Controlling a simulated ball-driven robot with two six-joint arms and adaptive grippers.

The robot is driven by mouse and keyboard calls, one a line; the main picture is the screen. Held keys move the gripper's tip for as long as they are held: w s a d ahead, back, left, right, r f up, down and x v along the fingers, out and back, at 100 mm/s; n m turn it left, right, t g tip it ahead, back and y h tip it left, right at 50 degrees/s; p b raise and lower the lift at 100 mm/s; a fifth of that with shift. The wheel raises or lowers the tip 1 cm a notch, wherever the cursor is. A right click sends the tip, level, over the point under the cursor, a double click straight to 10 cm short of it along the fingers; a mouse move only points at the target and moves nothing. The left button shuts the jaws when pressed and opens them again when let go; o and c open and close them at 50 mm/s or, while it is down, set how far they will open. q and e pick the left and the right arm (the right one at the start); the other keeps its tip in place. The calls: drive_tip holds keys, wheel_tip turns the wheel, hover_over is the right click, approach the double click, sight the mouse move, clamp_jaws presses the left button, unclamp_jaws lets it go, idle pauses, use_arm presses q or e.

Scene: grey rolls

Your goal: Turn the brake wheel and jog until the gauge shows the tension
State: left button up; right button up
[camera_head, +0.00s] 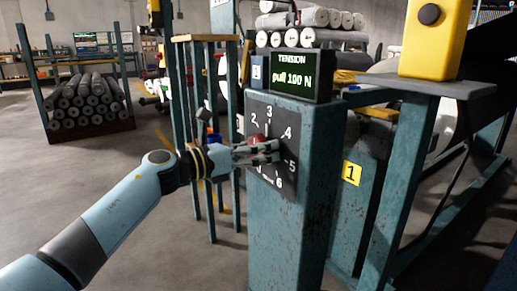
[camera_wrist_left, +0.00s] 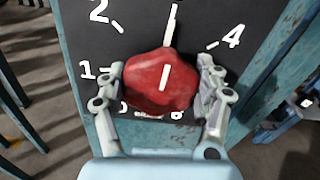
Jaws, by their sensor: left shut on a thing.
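The red brake wheel (camera_wrist_left: 160,80) sits on a black numbered dial plate (camera_head: 287,135) on the teal post. Its white mark points up, toward the 3, in the left wrist view. My left gripper (camera_wrist_left: 160,84) has one finger on each side of the wheel and is shut on it. In the head view the left gripper (camera_head: 262,150) covers most of the wheel. The tension display (camera_head: 291,78) on top of the post reads "TENSION" and "pull 100 N" in green. My right gripper is not in view.
A yellow box (camera_head: 434,38) stands on a shelf at the right. A yellow label "1" (camera_head: 351,173) is on the teal frame right of the post. Racks of grey rolls (camera_head: 87,102) stand at the back left. The floor at the left front is clear.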

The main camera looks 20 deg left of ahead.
use_arm(q)
drive_tip(key=c, duration=0.3)
drive_tip(key=shift+c, duration=0.2)
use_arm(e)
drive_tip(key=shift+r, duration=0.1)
use_arm(q)
drive_tip(key=shift+r, duration=0.1)
drive_tip(key=shift+r+n+p, duration=0.1)
drive_tip(key=shift+n+p, duration=0.5)
drive_tip(key=n+p, duration=0.3)
drive_tip(key=n, duration=0.1)
drive_tip(key=shift+w+n+p, duration=0.1)
drive_tip(key=shift+n+p, duration=0.2)
drive_tip(key=shift+a+f+n+p, duration=0.1)
drive_tip(key=shift+f+n+p, duration=0.1)
drive_tip(key=shift+n+p, duration=1.1)
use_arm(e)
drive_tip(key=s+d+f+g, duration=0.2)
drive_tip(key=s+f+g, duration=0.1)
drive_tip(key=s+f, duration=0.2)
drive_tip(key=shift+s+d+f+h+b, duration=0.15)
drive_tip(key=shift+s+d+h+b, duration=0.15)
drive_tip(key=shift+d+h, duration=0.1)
use_arm(q)
drive_tip(key=shift+n, duration=0.3)
drive_tip(key=o, duration=1.2)
